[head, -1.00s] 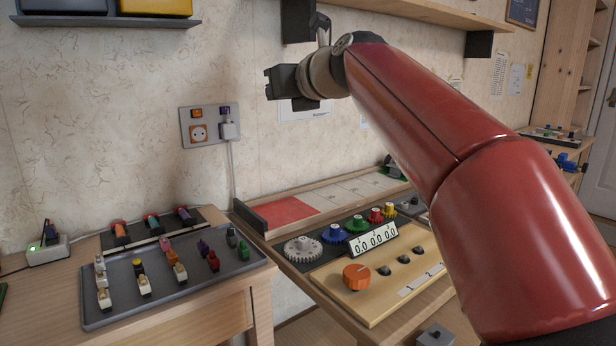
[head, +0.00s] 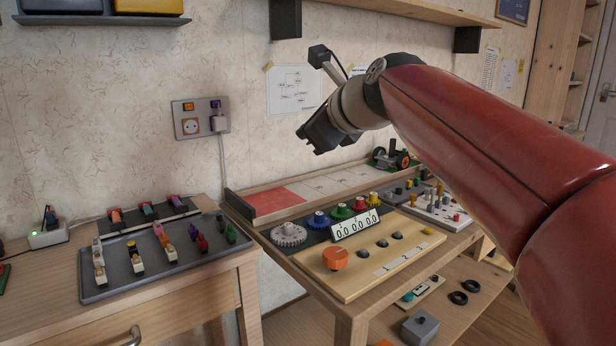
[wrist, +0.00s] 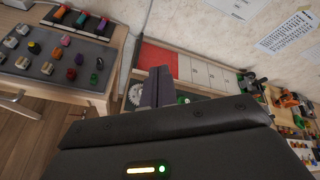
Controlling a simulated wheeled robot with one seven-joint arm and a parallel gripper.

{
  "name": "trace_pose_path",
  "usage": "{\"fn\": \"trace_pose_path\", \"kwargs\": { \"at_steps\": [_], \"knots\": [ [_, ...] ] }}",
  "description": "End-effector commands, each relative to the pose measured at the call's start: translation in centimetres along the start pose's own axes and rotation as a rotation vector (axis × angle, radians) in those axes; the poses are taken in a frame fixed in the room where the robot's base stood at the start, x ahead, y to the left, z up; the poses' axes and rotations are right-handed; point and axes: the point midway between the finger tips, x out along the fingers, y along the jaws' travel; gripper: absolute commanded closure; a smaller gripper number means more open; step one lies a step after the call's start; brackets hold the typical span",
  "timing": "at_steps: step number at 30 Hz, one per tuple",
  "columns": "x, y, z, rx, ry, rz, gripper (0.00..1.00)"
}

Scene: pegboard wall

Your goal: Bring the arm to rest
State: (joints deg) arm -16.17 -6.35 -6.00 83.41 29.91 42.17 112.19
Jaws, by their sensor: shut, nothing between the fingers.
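My gripper (head: 311,140) hangs in the air above the right-hand bench, in front of the wall, and points down to the left. It looks shut and holds nothing. In the wrist view the closed dark fingers (wrist: 157,88) stand out from the wide dark housing, over the bench with the red panel. My red arm reaches in from the right side of the head view and hides part of the wall and shelf side behind it.
Below the gripper, the right bench carries a board with an orange knob (head: 335,258), a counter display (head: 355,224) and coloured gears. A grey tray (head: 190,277) with several small parts lies on the left bench. A wall shelf (head: 415,10) is above; a socket plate (head: 201,118) is on the wall.

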Motion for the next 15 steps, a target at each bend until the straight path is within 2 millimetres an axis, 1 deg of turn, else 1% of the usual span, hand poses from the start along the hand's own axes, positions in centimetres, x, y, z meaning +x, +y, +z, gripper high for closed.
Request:
{"fn": "trace_pose_path", "kwargs": {
  "at_steps": [5,6,8,9,11,12,14,15],
  "knots": [
    [-2.9,3.2,-6.0,-0.365,0.124,0.053,1.0],
    [-3.7,4.3,-7.8,-0.479,0.158,0.079,1.0],
    [-5.1,6.3,-10.7,-0.664,0.208,0.131,1.0],
    [-6.1,7.7,-12.7,-0.79,0.239,0.175,1.0],
    [-7.5,9.9,-15.7,-0.979,0.278,0.248,1.0],
    [-8.4,11.5,-17.7,-1.102,0.298,0.305,1.0],
    [-9.8,13.9,-20.6,-1.283,0.318,0.397,1.0],
    [-10.7,15.4,-22.5,-1.398,0.325,0.462,1.0]
  ]
}}
